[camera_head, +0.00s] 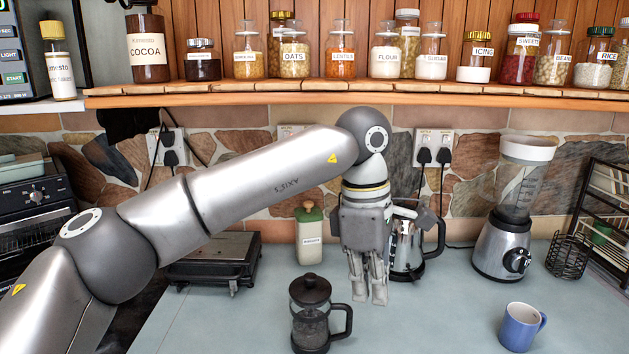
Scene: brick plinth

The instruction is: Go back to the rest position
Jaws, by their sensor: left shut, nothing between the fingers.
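My left arm comes in from the left and reaches over the counter. My left gripper (369,296) points down, its fingers shut and empty. It is in front of the silver kettle (408,245) and hides part of it. A dark French press (312,318) stands on the counter to the left of the fingertips, nearer to me. My right gripper is not in view.
A blue mug (521,327), a blender (506,225) and a wire basket (568,255) stand at the right. A white bottle (309,237) and a dark grill (213,258) are at the back left. A wooden shelf (300,95) with several jars runs above. The counter (430,315) is clear before the kettle.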

